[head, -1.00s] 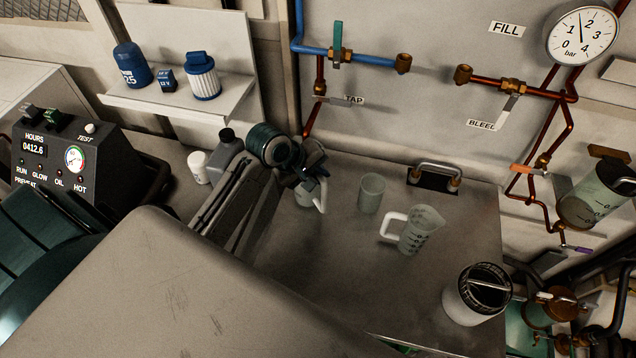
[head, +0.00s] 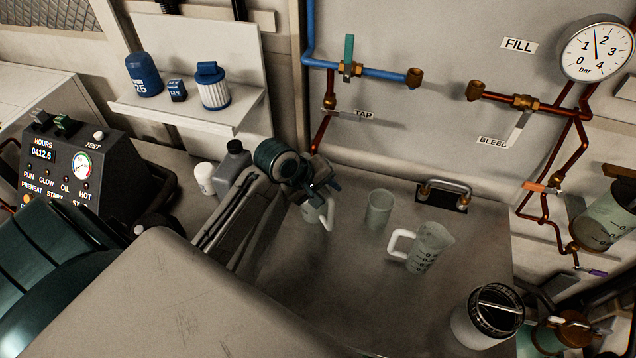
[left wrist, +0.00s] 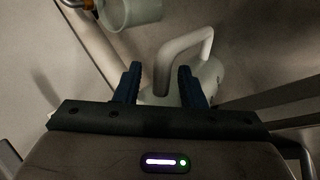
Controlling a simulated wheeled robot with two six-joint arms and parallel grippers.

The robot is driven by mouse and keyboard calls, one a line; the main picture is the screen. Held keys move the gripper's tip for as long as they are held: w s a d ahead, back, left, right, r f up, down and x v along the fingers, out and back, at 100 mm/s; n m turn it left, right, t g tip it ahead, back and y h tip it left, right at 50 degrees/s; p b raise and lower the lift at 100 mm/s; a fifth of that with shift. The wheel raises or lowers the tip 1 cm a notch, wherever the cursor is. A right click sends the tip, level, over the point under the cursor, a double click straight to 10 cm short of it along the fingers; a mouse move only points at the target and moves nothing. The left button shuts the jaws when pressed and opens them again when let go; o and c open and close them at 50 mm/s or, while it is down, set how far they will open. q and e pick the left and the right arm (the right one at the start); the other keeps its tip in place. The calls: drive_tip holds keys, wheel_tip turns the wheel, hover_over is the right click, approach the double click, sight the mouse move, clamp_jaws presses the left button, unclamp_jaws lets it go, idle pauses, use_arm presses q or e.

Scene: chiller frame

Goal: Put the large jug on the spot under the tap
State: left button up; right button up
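A clear graduated jug (head: 430,250) with a white handle on its left stands upright on the grey worktop; it looks the larger of two jugs. A second white-handled jug (head: 312,216) stands below the tap pipe (head: 319,132), partly hidden by my left gripper (head: 318,190). In the left wrist view, the fingers of my left gripper (left wrist: 160,85) are apart, with a white handle (left wrist: 185,45) showing between and beyond them. The jug body (left wrist: 209,78) is partly behind the right finger. Any marked spot under the tap is hidden. My right gripper is out of view.
A clear cup (head: 379,209) stands between the two jugs, and it also shows in the left wrist view (left wrist: 135,12). A metal handle (head: 444,188) is at the back edge. The worktop's front middle is clear.

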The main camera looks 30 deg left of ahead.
use_arm(q)
drive_tip(key=b+v, duration=0.1)
drive_tip(key=v, duration=1)
drive_tip(key=shift+s+a+r, duration=0.15)
drive_tip(key=shift+s+r, duration=0.05)
drive_tip(key=shift+r, duration=0.15)
